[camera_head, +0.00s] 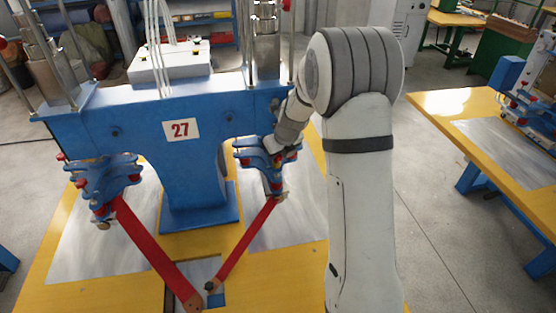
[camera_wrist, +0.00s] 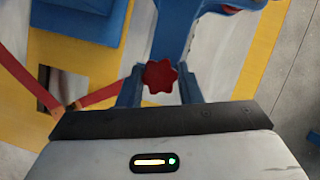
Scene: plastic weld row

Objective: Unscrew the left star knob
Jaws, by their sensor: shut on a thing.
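A red star knob (camera_wrist: 160,76) sits between the two fingers of my gripper (camera_wrist: 161,74) in the wrist view, with a finger on each side of it. My gripper is shut on this knob. In the head view my arm reaches the right-hand blue bracket (camera_head: 250,158) of the blue machine, and my wrist hides part of that bracket and the held knob. The left-hand blue bracket (camera_head: 98,178) carries several small red knobs and has no gripper near it.
The blue machine (camera_head: 135,122) bears a "27" plate (camera_head: 181,130) and stands on a yellow table (camera_head: 45,275). Two red bars (camera_head: 150,243) (camera_head: 246,243) slope from the brackets to a low front point. Another yellow table (camera_head: 440,103) stands right, across open floor.

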